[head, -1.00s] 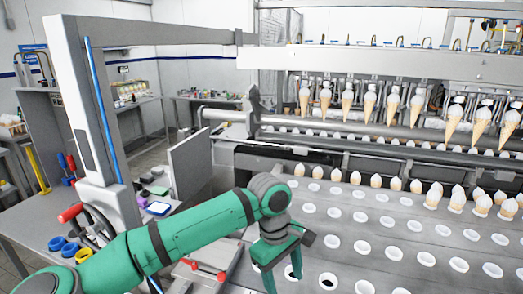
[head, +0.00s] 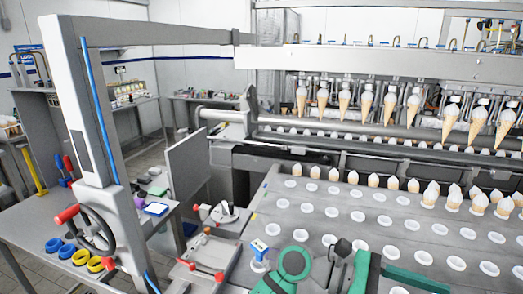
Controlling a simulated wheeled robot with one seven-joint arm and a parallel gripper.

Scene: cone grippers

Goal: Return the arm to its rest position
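My green arm (head: 292,262) is folded low at the bottom edge of the head view, over the near part of the perforated conveyor plate (head: 300,222). My gripper (head: 400,276) shows as green parts right of the grey wrist joint (head: 340,252), partly cut off by the lower edge. I cannot tell whether its fingers are open or shut, and I see nothing held in it.
White-topped cones (head: 388,104) hang in a row from the machine. More cones (head: 432,192) stand in holes at the plate's back and right. A grey panel (head: 186,167) and a column with a handwheel (head: 95,228) stand left. A blue-and-white part (head: 259,250) is close to my arm.

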